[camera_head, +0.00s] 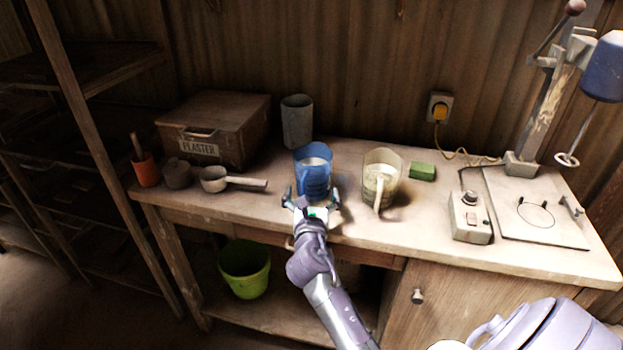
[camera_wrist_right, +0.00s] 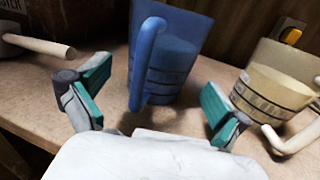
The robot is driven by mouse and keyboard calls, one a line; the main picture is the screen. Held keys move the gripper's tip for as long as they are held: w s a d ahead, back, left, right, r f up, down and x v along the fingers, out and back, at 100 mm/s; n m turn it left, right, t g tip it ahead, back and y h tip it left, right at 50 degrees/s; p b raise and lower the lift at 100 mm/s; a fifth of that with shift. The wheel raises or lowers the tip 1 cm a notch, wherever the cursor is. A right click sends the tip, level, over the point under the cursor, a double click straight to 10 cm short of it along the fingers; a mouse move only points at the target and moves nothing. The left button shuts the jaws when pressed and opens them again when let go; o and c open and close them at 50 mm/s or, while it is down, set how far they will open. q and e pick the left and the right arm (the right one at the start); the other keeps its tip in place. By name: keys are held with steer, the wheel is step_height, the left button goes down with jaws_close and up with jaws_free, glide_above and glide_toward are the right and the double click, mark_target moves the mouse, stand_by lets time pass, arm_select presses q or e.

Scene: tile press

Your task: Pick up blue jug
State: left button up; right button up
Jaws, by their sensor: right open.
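The blue jug (camera_head: 313,174) stands upright on the workbench, with something pale inside it. In the right wrist view the blue jug (camera_wrist_right: 172,62) is straight ahead, its handle facing my gripper. My right gripper (camera_head: 311,200) is at the near side of the jug. In the wrist view its teal-padded fingers (camera_wrist_right: 152,95) are spread wide, one to each side of the handle's lower end, with a gap to the jug. Whether either finger touches the jug is not clear; nothing is gripped. My left gripper is not in view.
A clear jug (camera_head: 381,180) with pale contents stands close on the right; its handle points toward me. A grey cylinder (camera_head: 297,122) stands behind. A green block (camera_head: 422,171) and a control box (camera_head: 470,217) are further right.

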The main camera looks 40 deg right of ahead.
mark_target(312, 185)
steer(key=x, duration=0.5)
steer(key=shift+w+d+f, duration=0.1)
steer(key=shift+d, duration=0.05)
steer(key=shift+c, duration=0.2)
steer(key=c, duration=1.3)
steer(key=shift+c, duration=0.2)
